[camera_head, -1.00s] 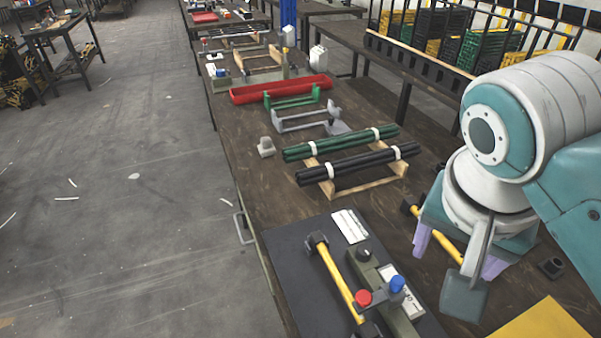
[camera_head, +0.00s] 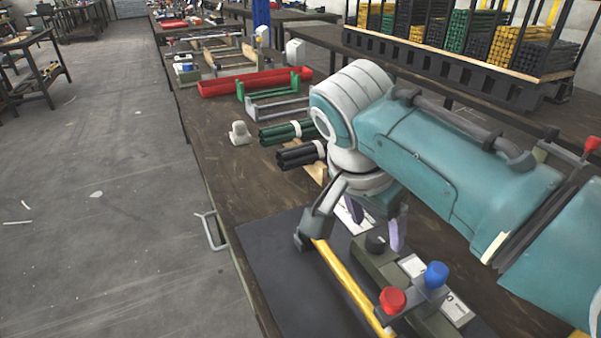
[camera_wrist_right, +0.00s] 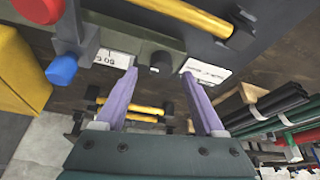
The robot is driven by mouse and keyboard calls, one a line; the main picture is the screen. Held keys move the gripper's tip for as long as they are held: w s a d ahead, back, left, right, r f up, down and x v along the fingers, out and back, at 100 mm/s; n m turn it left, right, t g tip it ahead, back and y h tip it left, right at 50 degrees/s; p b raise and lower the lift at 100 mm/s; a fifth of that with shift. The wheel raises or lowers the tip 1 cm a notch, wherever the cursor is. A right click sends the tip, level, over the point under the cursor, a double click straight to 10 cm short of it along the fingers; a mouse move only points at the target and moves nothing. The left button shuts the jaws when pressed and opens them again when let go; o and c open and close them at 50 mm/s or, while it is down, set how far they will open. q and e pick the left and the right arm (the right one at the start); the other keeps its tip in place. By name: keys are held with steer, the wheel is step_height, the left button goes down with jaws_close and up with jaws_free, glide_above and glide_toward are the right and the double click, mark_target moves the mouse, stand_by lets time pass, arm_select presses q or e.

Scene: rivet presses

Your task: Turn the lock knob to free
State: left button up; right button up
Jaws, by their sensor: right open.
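The press base is a grey-green block (camera_head: 368,262) on a black mat. A dark knob (camera_head: 376,243) sits at its far end; I take it as the lock knob. A red knob (camera_head: 392,300) and a blue knob (camera_head: 436,275) stand nearer. My right gripper (camera_head: 377,238) points down over the dark knob, fingers open and empty. In the right wrist view the dark knob (camera_wrist_right: 162,62) lies between and just beyond the lavender fingertips (camera_wrist_right: 160,74). Its mark or setting is not readable. My left gripper is out of view.
A yellow-handled tool (camera_head: 345,285) lies left of the base on the black mat (camera_head: 275,270). Bundles of green rods (camera_head: 285,133) and black rods (camera_head: 300,155) lie farther back, partly hidden by my arm. A red trough (camera_head: 250,82) is behind.

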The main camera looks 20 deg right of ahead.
mark_target(376, 241)
steer(key=shift+b+x, duration=0.35)
steer(key=shift+x, duration=1)
jaws_close()
